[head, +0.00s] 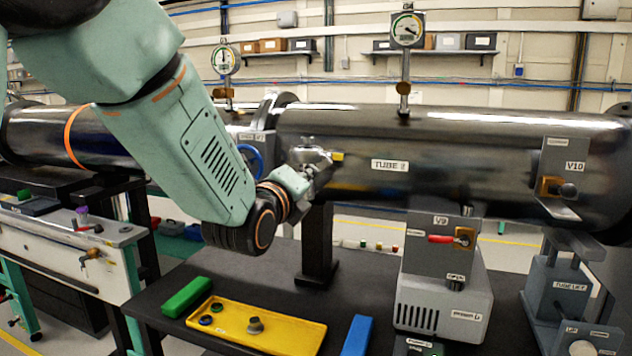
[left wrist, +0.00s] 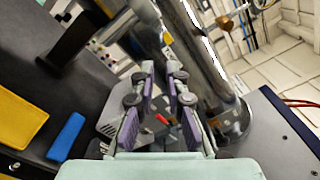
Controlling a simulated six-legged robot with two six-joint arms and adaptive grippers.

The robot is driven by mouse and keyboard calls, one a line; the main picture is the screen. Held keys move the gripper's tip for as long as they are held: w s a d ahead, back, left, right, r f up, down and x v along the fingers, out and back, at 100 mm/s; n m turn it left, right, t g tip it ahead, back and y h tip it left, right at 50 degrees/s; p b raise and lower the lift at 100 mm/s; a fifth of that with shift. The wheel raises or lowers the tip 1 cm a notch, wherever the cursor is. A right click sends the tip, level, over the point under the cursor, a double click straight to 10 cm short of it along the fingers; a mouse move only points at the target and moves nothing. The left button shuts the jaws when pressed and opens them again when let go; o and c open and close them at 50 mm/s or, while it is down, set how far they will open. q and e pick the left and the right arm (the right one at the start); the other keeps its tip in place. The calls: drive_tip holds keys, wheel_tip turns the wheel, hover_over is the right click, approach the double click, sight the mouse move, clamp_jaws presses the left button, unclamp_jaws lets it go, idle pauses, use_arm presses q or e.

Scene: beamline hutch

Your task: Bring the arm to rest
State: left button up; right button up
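My left arm (head: 205,155) comes in from the upper left in the head view and reaches down over the dark bench. My left gripper (head: 318,163) is in front of the big dark tube, near its left end, and points right. In the left wrist view my left gripper (left wrist: 161,75) shows two purple-padded fingers with a clear gap between them and nothing held. Whether the gripper touches the tube cannot be told. My right gripper is in neither view.
The tube (head: 470,150) runs behind the gripper. The grey V9 valve box (head: 440,255) stands to the right. A yellow tray (head: 285,335), a green block (head: 187,296) and a blue block (head: 356,336) lie on the bench (head: 270,275). A black post (head: 318,240) stands below the gripper.

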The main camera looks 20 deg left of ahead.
use_arm(q)
drive_tip(key=shift+s, duration=0.1)
drive_tip(key=s+f+n+g+b, duration=0.1)
drive_tip(key=s+f+n+g, duration=0.25)
drive_tip(key=f+n, duration=0.5)
drive_tip(key=s+a+f+n+g, duration=0.15)
drive_tip(key=s+f+n, duration=0.35)
drive_tip(key=f, duration=0.7)
drive_tip(key=s+d+f+n+g+b, duration=0.1)
drive_tip(key=s+f+n+g, duration=0.25)
drive_tip(key=f+n, duration=0.5)
drive_tip(key=s+f+n+g+b, duration=0.2)
drive_tip(key=s+f+g, duration=0.2)
drive_tip(key=s+f, duration=0.9)
drive_tip(key=s+f+n+g+b, duration=0.1)
drive_tip(key=s+f+g, duration=0.4)
drive_tip(key=s+f, duration=0.8)
drive_tip(key=s+b, duration=0.1)
drive_tip(key=s, duration=0.6)
drive_tip(key=shift+s+a+f+n+y, duration=0.2)
drive_tip(key=shift+a+n+y, duration=0.1)
drive_tip(key=shift+a+n, duration=0.1)
drive_tip(key=shift+w+g, duration=0.1)
drive_tip(key=shift+g, duration=0.15)
